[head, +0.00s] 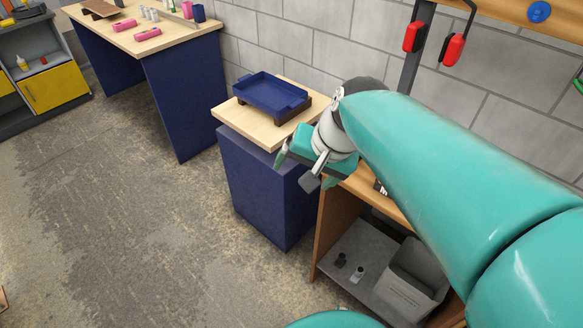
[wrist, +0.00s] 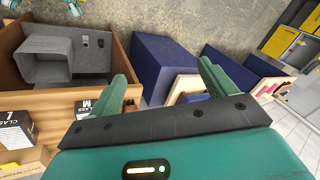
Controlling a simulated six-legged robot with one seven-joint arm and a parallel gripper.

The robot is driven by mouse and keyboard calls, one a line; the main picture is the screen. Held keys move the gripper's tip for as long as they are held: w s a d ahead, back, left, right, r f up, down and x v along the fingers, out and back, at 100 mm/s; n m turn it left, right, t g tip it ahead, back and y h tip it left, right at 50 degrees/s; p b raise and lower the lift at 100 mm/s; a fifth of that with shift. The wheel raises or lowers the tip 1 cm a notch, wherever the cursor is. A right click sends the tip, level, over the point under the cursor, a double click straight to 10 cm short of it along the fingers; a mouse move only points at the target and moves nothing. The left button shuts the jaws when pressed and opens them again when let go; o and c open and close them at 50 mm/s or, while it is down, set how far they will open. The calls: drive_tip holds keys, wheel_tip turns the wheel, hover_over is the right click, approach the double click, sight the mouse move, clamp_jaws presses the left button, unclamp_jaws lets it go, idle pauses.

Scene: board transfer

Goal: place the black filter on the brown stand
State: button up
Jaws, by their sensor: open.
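I cannot pick out the black filter for certain. Black-and-white boxes marked CLASS (wrist: 15,130) stand on the wooden bench in the wrist view. A brown slanted piece (head: 102,8) lies on the far table; a dark brown base (head: 303,107) shows under the blue tray (head: 270,93). I cannot tell which is the stand. My gripper (head: 299,166) is open and empty, in front of the small blue cabinet. Its spread fingers also show in the wrist view (wrist: 168,85).
The blue cabinet (head: 255,190) has a light wooden top. The wooden bench (wrist: 60,103) holds a grey bin (wrist: 45,60) on its shelf. Pink blocks (head: 148,34) and small items are on the far table. A block wall is behind; the floor at left is clear.

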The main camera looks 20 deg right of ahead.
drive_tip(key=s+a+n+t+h, duration=0.1)
drive_tip(key=s+a+n+h, duration=0.1)
drive_tip(key=s+n, duration=0.4)
drive_tip(key=shift+s+a+r+n, duration=0.15)
drive_tip(key=shift+a+n, duration=0.1)
drive_tip(key=shift+n, duration=0.05)
